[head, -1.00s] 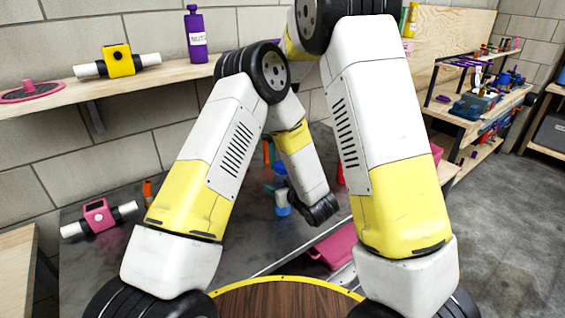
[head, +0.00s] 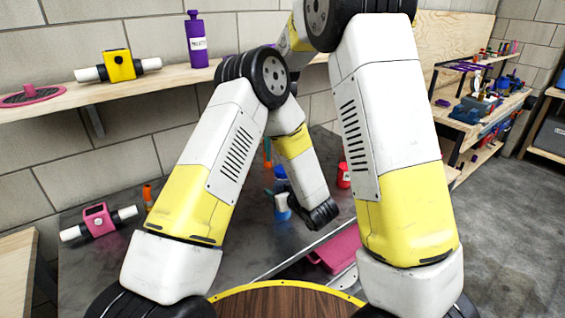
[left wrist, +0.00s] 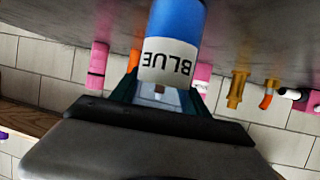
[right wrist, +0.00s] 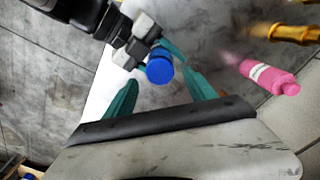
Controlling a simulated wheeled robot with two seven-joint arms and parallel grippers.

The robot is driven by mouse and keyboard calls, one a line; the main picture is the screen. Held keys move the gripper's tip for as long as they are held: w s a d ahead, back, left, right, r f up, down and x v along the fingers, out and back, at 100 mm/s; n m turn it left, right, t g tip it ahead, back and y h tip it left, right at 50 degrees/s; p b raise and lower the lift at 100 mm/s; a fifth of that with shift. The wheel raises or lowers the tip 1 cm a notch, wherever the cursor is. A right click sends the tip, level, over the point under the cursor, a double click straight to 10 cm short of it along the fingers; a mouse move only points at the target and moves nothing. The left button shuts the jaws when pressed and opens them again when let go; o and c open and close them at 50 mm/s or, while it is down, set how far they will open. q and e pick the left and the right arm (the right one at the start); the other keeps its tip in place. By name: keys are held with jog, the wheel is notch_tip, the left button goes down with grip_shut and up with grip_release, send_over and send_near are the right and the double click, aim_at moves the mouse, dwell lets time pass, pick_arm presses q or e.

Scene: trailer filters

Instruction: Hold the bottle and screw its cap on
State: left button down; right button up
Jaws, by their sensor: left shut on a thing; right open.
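A blue bottle with a white label reading BLUE (left wrist: 168,58) is held between the fingers of my left gripper (left wrist: 160,90) in the left wrist view. In the head view the bottle (head: 283,207) shows small above the dark table, partly hidden by my arm. In the right wrist view a round blue top (right wrist: 160,70) sits between the spread teal fingers of my right gripper (right wrist: 152,64), which is open. I cannot tell whether this top is a separate cap or part of the bottle. My right gripper is hidden behind my arm in the head view.
A pink bottle (right wrist: 270,76) and a yellow part (right wrist: 288,33) are beside the gripper in the right wrist view. A red item (head: 343,176) and a pink-and-white fitting (head: 99,221) are on the dark table. A shelf (head: 150,92) holds a purple bottle (head: 197,42).

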jog(key=shift+r, duration=0.15)
jog(key=shift+c, duration=0.5)
jog(key=n, duration=0.3)
jog(key=shift+s+n, duration=0.15)
jog(key=shift+n, duration=0.15)
jog(key=shift+r+n, duration=0.2)
jog(key=shift+n, duration=0.9)
jog(key=n, duration=0.2)
jog(key=r+n, duration=0.1)
jog(key=n, duration=0.1)
jog(key=shift+r, duration=0.2)
jog(key=r+n, duration=0.1)
jog(key=n, duration=0.3)
jog(key=shift+r, duration=0.35)
jog(key=shift+f, duration=0.15)
send_over(278, 186)
jog(key=w+d, duration=0.1)
jog(key=w, duration=0.1)
jog(key=shift+d+f, duration=0.2)
jog(key=shift+f, duration=3.7)
